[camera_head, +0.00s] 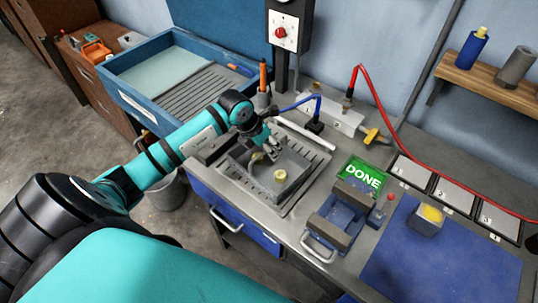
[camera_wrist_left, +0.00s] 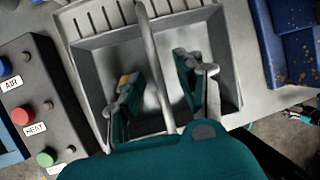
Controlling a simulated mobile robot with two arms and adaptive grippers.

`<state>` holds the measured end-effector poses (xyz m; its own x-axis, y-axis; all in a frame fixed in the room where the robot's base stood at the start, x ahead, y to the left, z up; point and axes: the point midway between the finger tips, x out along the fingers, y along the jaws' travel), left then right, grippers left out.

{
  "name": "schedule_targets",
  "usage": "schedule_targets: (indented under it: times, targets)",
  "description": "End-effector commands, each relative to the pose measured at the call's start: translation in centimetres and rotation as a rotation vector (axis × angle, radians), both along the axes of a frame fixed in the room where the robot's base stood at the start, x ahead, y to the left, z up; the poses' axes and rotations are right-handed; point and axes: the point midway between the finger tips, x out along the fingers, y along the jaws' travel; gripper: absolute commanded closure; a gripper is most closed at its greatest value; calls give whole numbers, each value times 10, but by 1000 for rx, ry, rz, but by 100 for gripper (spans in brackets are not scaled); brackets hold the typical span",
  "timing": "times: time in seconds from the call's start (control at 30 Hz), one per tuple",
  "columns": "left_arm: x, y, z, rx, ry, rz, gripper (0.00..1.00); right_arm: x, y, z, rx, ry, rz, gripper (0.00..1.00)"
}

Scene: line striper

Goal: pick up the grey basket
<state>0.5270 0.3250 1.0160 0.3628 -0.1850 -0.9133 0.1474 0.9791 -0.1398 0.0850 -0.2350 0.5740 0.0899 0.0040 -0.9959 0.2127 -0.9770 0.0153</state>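The grey basket (camera_head: 300,191) stands on the slotted tray on the bench in the head view. It fills the middle of the left wrist view (camera_wrist_left: 88,62). Its thin grey handle (camera_wrist_left: 149,45) rises over it. My left gripper (camera_head: 268,154) is over the basket, pointing down. In the left wrist view my left gripper (camera_wrist_left: 160,90) has its fingers apart, one on each side of the handle, with gaps to it. A small pale yellow round piece (camera_head: 280,175) is in the basket. A small teal and grey part at the wrist view's right edge may be my right gripper; its fingers are unclear.
A blue vise (camera_head: 335,218) stands right of the basket, near a green DONE screen (camera_head: 362,174). A blue sink-like bin (camera_head: 185,75) is behind left. A button box (camera_wrist_left: 40,105) is beside the basket. A blue mat (camera_head: 440,262) lies at right.

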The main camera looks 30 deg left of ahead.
Motion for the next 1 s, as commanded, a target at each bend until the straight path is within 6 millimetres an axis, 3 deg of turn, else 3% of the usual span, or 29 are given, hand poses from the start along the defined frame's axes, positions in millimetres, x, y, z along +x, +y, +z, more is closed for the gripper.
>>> schedule_targets:
  times: [1.0]
  targets:
    - [1,0,-7,0,-2,-1,63,0,-2,-6,-2,0,1,53]
